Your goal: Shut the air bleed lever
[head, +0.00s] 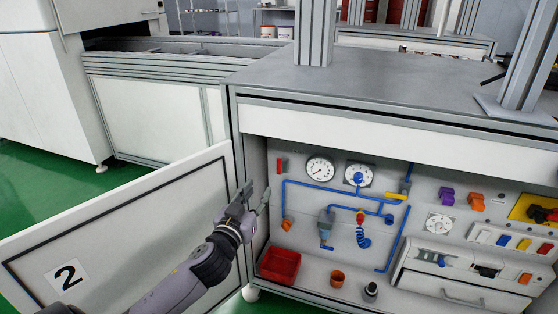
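The open cabinet shows a panel with blue air pipes and several small handles. A red handle (281,165) is upright at the upper left. An orange handle (287,224) sits at the lower end of the left pipe. A yellow lever (397,196) lies nearly level on the right pipe. I cannot tell which of these is the air bleed lever. My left gripper (257,191) is at the cabinet's left edge, left of the panel handles. Its fingers are apart, with nothing seen between them. My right gripper is not in view.
A white door (120,232) marked 2 stands open at the left, behind my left arm.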

